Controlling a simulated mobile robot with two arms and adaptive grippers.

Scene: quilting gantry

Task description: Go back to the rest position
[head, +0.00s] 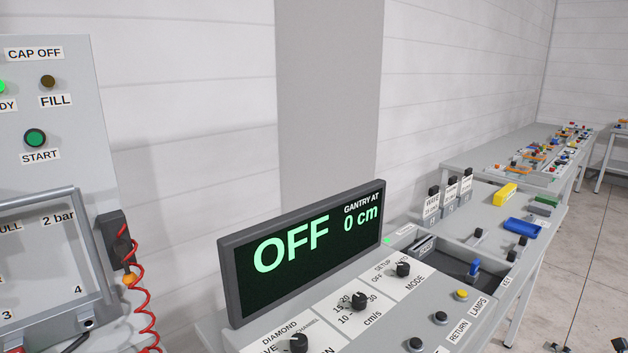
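I see no clear gripper in the head view. Small dark shapes (613,344) at the bottom right edge may be the tips of my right gripper, but too little shows to tell its opening. My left gripper is not in view. The console display (305,240) reads OFF and GANTRY AT 0 cm. The control panel in front of it carries a MODE knob (403,269), a speed knob (359,300) and a DIAMOND/CHANNEL knob (299,343).
A grey cabinet (70,110) with a START button (35,138) and a red coiled cord (143,290) stands at the left. A yellow block (505,193) and blue tray (521,227) lie on the bench beyond the console. Open floor (590,270) shows at the right.

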